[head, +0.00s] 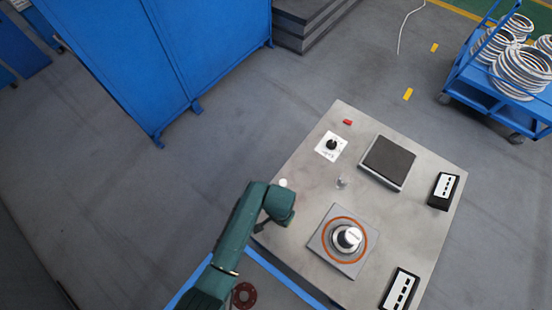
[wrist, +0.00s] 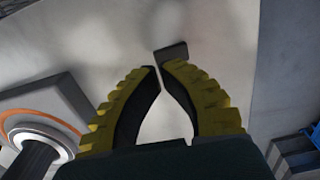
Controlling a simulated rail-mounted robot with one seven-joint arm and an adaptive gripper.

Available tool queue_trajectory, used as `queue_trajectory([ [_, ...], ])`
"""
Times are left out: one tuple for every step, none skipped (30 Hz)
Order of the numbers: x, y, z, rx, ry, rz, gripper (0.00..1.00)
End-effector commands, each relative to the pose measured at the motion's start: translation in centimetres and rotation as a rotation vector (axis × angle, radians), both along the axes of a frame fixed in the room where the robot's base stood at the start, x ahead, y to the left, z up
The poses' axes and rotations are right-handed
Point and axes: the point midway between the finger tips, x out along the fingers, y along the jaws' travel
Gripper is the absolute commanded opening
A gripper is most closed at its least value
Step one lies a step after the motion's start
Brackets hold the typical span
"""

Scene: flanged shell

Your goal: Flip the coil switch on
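My gripper (head: 263,224) hangs at the left edge of the grey metal table, its fingers mostly hidden by my green arm in the head view. In the wrist view its yellow-ribbed fingers (wrist: 160,66) have their tips almost together, with nothing visible held. A small dark block (wrist: 171,52) shows at the fingertips, overlapping the right one; I cannot tell whether they touch. It may be a switch, but no marking is readable. A black knob on a white plate (head: 331,145) is farther back. The orange-ringed coil fixture (head: 348,240) is to the right; the wrist view shows it at left (wrist: 40,120).
The table (head: 310,200) also bears a dark square pad (head: 388,162), a small red piece (head: 347,122), a clear piece (head: 342,183) and two black boxes (head: 443,190) (head: 399,290). A blue cart with white rings (head: 520,70) stands at top right.

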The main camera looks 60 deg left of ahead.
Motion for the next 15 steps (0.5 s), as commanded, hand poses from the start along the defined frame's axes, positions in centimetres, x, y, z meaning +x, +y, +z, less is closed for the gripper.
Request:
queue_trajectory([
  [0.00, 0.00, 0.00, 0.000, 0.000, 0.000, 0.00],
  [0.00, 0.00, 0.00, 0.000, 0.000, 0.000, 0.00],
  [0.00, 0.00, -0.01, 0.000, 0.000, 0.000, 0.00],
  [0.00, 0.00, -0.03, 0.000, 0.000, 0.000, 0.00],
  [0.00, 0.00, -0.05, 0.000, 0.000, 0.000, 0.00],
  [0.00, 0.00, -0.11, 0.000, 0.000, 0.000, 0.00],
  [0.00, 0.00, -0.15, 0.000, 0.000, 0.000, 0.00],
  [0.00, 0.00, -0.20, 0.000, 0.000, 0.000, 0.00],
  [0.00, 0.00, -0.27, 0.000, 0.000, 0.000, 0.00],
  [0.00, 0.00, -0.31, 0.000, 0.000, 0.000, 0.00],
  [0.01, 0.00, -0.36, 0.000, 0.000, 0.000, 0.00],
  [0.01, 0.00, -0.42, 0.000, 0.000, 0.000, 0.00],
  [0.01, 0.00, -0.47, 0.000, 0.000, 0.000, 0.00],
  [0.01, 0.00, -0.51, 0.000, 0.000, 0.000, 0.00],
  [0.01, 0.00, -0.57, 0.000, 0.000, 0.000, 0.00],
])
